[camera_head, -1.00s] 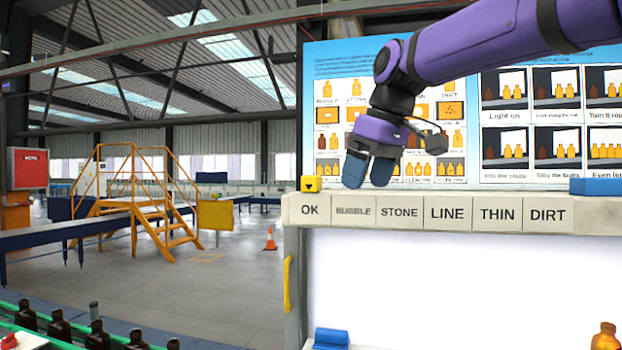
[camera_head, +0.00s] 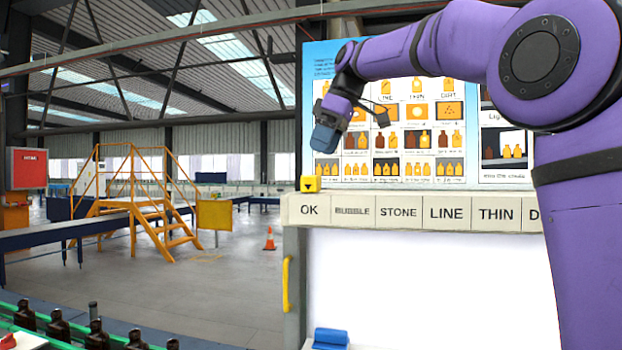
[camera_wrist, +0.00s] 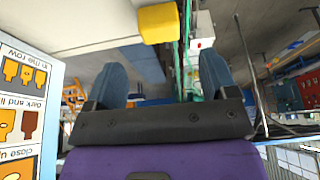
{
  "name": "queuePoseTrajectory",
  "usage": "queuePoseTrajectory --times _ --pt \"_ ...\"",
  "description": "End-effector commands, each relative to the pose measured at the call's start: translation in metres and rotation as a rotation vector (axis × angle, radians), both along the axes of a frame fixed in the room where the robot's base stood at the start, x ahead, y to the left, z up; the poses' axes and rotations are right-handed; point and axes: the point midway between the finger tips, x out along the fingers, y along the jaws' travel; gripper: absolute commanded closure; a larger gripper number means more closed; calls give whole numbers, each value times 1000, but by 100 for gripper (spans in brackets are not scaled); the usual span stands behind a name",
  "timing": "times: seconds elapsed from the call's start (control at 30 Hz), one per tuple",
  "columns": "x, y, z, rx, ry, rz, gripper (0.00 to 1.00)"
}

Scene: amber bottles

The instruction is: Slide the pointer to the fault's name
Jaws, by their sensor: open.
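The yellow pointer (camera_head: 311,184) with a small dark arrow sits at the left end of the label rail (camera_head: 288,212), above and at the "OK" label. The rail reads OK, BUBBLE, STONE (camera_head: 399,212), LINE, THIN and a partly hidden label starting with D. My gripper (camera_head: 326,138) is a little above the pointer and slightly right of it, apart from it. In the wrist view my gripper (camera_wrist: 165,75) shows two blue fingers spread apart with nothing between them. A yellow block, which looks like the pointer (camera_wrist: 158,23), lies beyond the fingertips, left of centre.
A poster (camera_head: 328,60) with bottle pictures stands behind the rail. Below the rail are a white lit panel (camera_head: 420,280), a yellow handle (camera_head: 287,284) and a blue block (camera_head: 330,338). Dark bottles (camera_head: 58,325) stand at lower left. My arm covers the right side.

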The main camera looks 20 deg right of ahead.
Motion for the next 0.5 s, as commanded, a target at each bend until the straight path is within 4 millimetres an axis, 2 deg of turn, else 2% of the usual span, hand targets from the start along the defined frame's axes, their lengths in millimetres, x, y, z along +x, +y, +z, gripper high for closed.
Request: queuePoseTrajectory --times 0.1,0.3,0.5 --pt "4 7 -21 0 4 0 21" --pt "11 18 -51 -1 2 -1 21" --pt "15 24 -69 -1 1 -1 21"
